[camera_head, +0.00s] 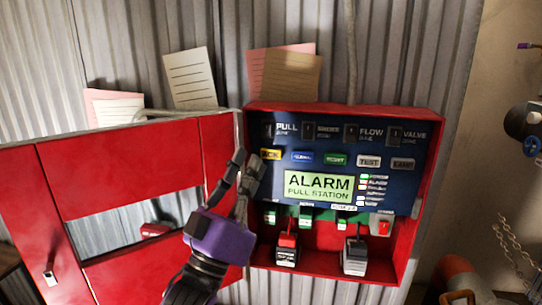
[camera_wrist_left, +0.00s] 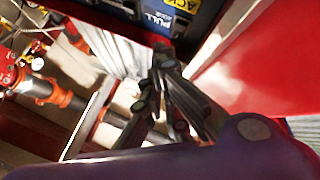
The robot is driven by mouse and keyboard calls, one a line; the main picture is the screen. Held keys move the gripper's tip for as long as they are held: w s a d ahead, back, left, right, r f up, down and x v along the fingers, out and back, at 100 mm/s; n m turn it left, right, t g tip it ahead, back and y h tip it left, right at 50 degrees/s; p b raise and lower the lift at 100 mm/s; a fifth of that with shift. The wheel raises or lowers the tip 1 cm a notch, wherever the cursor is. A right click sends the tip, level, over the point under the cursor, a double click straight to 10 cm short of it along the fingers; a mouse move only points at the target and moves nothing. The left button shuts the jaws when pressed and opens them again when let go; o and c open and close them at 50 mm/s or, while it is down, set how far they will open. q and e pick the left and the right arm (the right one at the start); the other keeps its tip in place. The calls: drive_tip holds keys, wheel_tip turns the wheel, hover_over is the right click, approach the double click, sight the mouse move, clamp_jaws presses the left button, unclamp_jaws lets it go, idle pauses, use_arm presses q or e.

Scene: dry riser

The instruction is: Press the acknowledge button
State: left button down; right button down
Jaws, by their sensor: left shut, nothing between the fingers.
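The yellow acknowledge button (camera_head: 272,154) is leftmost in the button row on the blue panel face (camera_head: 400,190). Its left end is partly hidden by my left gripper (camera_head: 248,160), whose fingertips are just left of it in the head view. In the left wrist view the yellow button (camera_wrist_left: 186,4) is cut off at the top edge, with the PULL label beside it. The left gripper (camera_wrist_left: 167,66) is shut and empty there, its fingertips below the panel in the picture. Contact with the button cannot be told. My right gripper is not in view.
The red cabinet (camera_head: 438,150) has its red door (camera_head: 115,160) swung open to the left, close to my left gripper. Blue (camera_head: 302,156) and green (camera_head: 335,159) buttons follow to the right. A lit display (camera_head: 318,187) reads ALARM. Two batteries (camera_head: 355,258) stand below.

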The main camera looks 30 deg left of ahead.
sight(271, 154)
use_arm(q)
drive_tip(key=w, duration=0.2)
drive_tip(key=w+a, duration=0.1)
drive_tip(key=w, duration=0.1)
drive_tip(key=shift+w+a, duration=0.1)
drive_tip(key=shift+w, duration=0.3)
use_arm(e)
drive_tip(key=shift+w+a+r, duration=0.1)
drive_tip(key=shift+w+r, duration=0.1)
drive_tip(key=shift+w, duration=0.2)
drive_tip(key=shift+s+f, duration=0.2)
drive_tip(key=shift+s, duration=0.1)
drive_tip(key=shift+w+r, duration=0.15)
use_arm(q)
drive_tip(key=shift+w, duration=0.15)
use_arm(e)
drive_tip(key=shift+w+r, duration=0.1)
use_arm(q)
drive_tip(key=shift+w+a, duration=0.1)
drive_tip(key=shift+w, duration=0.2)
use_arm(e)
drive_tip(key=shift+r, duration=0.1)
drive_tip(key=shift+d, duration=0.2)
